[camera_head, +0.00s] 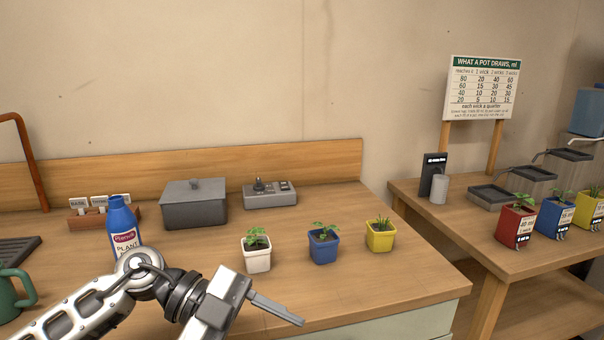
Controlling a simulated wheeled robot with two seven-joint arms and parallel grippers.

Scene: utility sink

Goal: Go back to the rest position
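My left gripper (296,318) hangs over the front of the wooden counter, its arm coming in from the lower left. Its fingers point to the right and slightly down. They show as one narrow bar, so I cannot tell whether they are apart. Nothing shows between or under the fingertips. My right gripper is not in view. A white pot (257,258), a blue pot (322,246) and a yellow pot (380,236), each with a small green plant, stand upright beyond the gripper, apart from it.
A blue plant bottle (122,222) stands behind my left arm. A grey lidded box (193,205) and a grey control box (270,195) stand at the back. The right table (455,218) holds trays and several coloured pots below a sign (482,88).

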